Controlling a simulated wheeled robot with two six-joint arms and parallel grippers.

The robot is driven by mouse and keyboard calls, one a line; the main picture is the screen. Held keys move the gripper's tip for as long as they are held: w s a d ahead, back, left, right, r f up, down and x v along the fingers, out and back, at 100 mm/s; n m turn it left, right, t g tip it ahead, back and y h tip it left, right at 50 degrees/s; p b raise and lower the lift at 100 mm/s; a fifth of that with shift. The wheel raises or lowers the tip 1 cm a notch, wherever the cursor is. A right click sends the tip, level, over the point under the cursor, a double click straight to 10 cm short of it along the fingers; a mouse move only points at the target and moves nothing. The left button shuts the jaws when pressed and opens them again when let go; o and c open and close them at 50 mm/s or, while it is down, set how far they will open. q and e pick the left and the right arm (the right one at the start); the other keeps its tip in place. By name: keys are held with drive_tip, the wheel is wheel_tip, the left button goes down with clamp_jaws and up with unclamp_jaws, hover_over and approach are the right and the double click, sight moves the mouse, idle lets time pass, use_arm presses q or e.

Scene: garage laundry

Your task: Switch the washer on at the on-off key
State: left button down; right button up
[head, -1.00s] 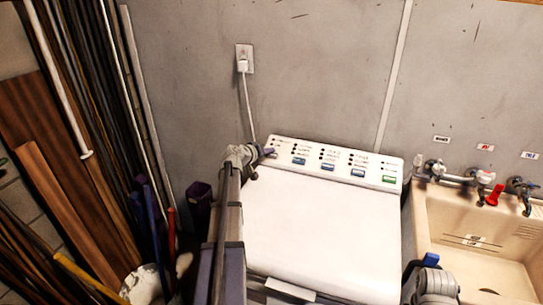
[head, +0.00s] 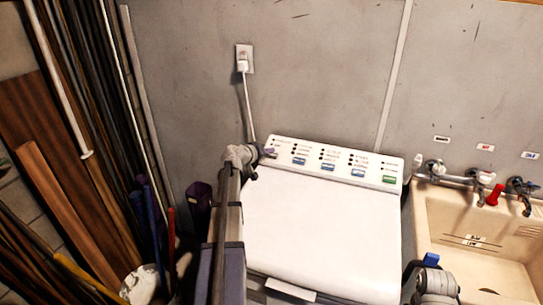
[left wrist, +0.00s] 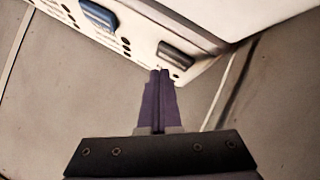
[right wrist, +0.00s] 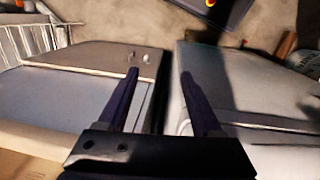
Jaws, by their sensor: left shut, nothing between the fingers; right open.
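The white washer (head: 320,230) stands against the wall, with a tilted control panel (head: 340,157) along its back. The panel carries several blue keys and a green key (head: 389,179) at the right end. My left gripper (head: 270,153) is at the panel's left end, shut and empty. In the left wrist view its fingertips (left wrist: 160,72) are close to a dark grey key (left wrist: 177,55), beside a blue key (left wrist: 98,17). I cannot tell whether they touch it. The grey key is hidden in the head view; its label is unreadable. My right gripper (right wrist: 160,75) is open and empty.
A beige sink (head: 440,240) with taps stands right of the washer. A wall outlet (head: 244,59) with a plugged cord is behind. Boards, poles and a white bucket (head: 140,285) crowd the left. The washer's lid is clear.

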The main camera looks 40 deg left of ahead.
use_arm(q)
drive_tip(key=shift+f, duration=0.15)
drive_tip(key=shift+w+f+b, duration=0.15)
drive_tip(key=shift+f+b, duration=0.05)
drive_tip(key=shift+b, duration=0.2)
drive_tip(key=shift+w+f+b, duration=0.2)
drive_tip(key=shift+f+b, duration=0.35)
drive_tip(key=shift+b, duration=0.05)
idle(1.3)
drive_tip(key=shift+r, duration=0.1)
drive_tip(key=shift+s+r+p, duration=0.15)
drive_tip(key=shift+r+p, duration=0.4)
drive_tip(key=shift+p, duration=0.2)
drive_tip(key=shift+s+r, duration=0.1)
drive_tip(key=shift+r, duration=0.1)
drive_tip(key=r+p, duration=0.1)
drive_tip(key=s+r+p, duration=0.1)
drive_tip(key=r+p, duration=0.1)
drive_tip(key=s+r+p, duration=0.1)
drive_tip(key=p, duration=0.1)
drive_tip(key=shift+d+r, duration=0.3)
idle(0.5)
